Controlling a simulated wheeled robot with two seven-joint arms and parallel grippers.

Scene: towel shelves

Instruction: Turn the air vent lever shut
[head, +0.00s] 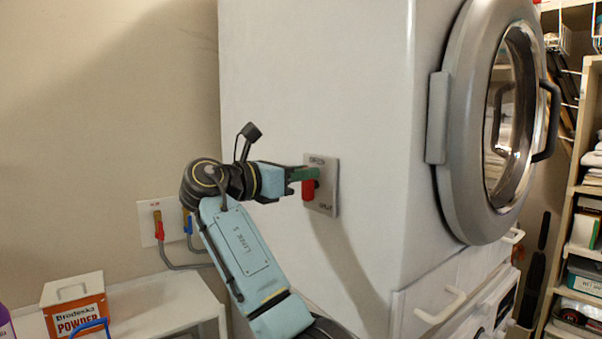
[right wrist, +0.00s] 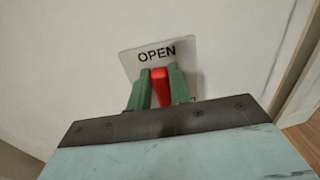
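The red air vent lever (head: 308,190) is on a small grey plate (head: 322,207) on the white side wall of the dryer. Lettering shows at the top and bottom of the plate, too small to read surely in the head view. The right wrist view shows the word OPEN on the plate (right wrist: 131,62), just beyond the lever (right wrist: 160,88). My right gripper (head: 303,175) is at the plate, its green fingers (right wrist: 161,86) on both sides of the lever and appearing closed against it. The fingers hide part of the lever. My left gripper is not in view.
The round dryer door (head: 452,120) is to the right of the plate. Red and blue valves on a wall plate (head: 148,222) are at left behind my right arm. Shelves stand at far right.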

